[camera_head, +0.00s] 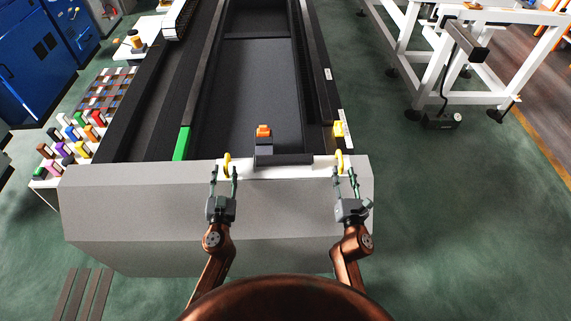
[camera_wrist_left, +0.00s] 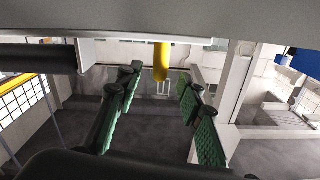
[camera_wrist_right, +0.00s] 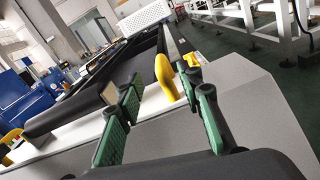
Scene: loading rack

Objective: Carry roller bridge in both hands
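The roller bridge (camera_head: 284,160) lies across the near end of the long dark loading rack. It has a dark roller and yellow upright handles at its left (camera_head: 227,163) and right (camera_head: 339,161). My left gripper (camera_head: 223,173) is open just in front of the left handle. In the left wrist view that handle (camera_wrist_left: 161,62) appears between the spread green-padded fingers, with gaps on both sides. My right gripper (camera_head: 344,173) is open at the right handle. In the right wrist view this handle (camera_wrist_right: 165,77) stands between the fingers, apart from both. Neither gripper visibly holds anything.
The rack's pale front panel (camera_head: 210,215) is below the bridge. An orange-topped block (camera_head: 263,133) stands behind the roller. A green strip (camera_head: 182,144) lies on the left rail. Colourful blocks (camera_head: 72,135) stand at left; white frames (camera_head: 445,55) stand at right.

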